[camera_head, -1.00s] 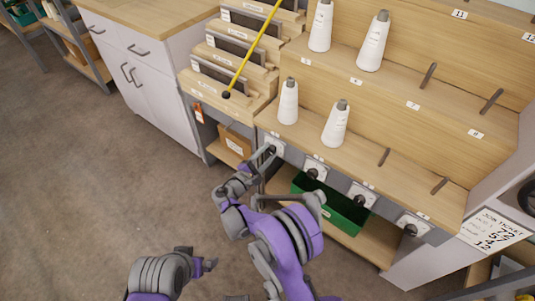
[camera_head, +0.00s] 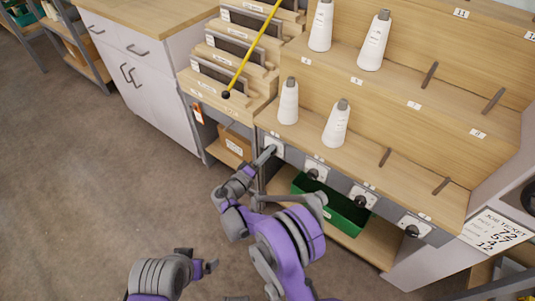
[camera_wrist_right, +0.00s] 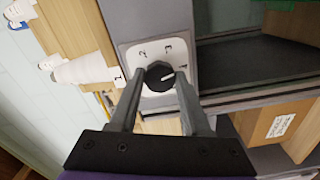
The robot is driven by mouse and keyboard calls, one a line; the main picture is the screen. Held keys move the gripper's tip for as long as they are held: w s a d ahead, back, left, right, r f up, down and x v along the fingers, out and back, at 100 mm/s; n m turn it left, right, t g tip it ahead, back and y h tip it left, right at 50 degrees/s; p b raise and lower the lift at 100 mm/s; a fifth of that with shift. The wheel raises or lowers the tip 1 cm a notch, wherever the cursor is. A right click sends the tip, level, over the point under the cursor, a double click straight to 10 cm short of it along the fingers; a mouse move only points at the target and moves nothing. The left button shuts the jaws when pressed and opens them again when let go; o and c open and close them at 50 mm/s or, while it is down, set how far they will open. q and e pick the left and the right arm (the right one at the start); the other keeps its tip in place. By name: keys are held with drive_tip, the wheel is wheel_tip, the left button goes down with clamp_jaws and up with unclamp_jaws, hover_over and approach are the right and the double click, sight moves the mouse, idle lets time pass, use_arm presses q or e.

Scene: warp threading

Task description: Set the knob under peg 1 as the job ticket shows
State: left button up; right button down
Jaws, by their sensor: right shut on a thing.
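The knob under peg 1 is a round black dial (camera_wrist_right: 160,76) with a white pointer line, on a white plate (camera_wrist_right: 128,54). In the right wrist view the pointer line points right in the picture, and small numerals, a 2 and a 3, show above the knob. My right gripper (camera_wrist_right: 161,82) is shut on this knob, a finger on each side. In the head view the right gripper (camera_head: 267,154) covers most of the knob. The job ticket (camera_head: 494,233) is at the right edge; its small figures are hard to read. My left gripper (camera_head: 209,266) is low, away from the rack; its jaws are unclear.
Other black knobs (camera_head: 313,174) sit along the same rail to the right. White thread cones (camera_head: 288,102) stand on the pegs above. A green bin (camera_head: 330,205) is on the shelf below. A yellow rod (camera_head: 252,55) leans across the stepped holders. The floor at left is clear.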

drive_tip(key=shift+w+r+m, duration=0.1)
drive_tip(key=shift+m, duration=1.4)
drive_tip(key=shift+c, duration=1.8)
unclamp_jaws()
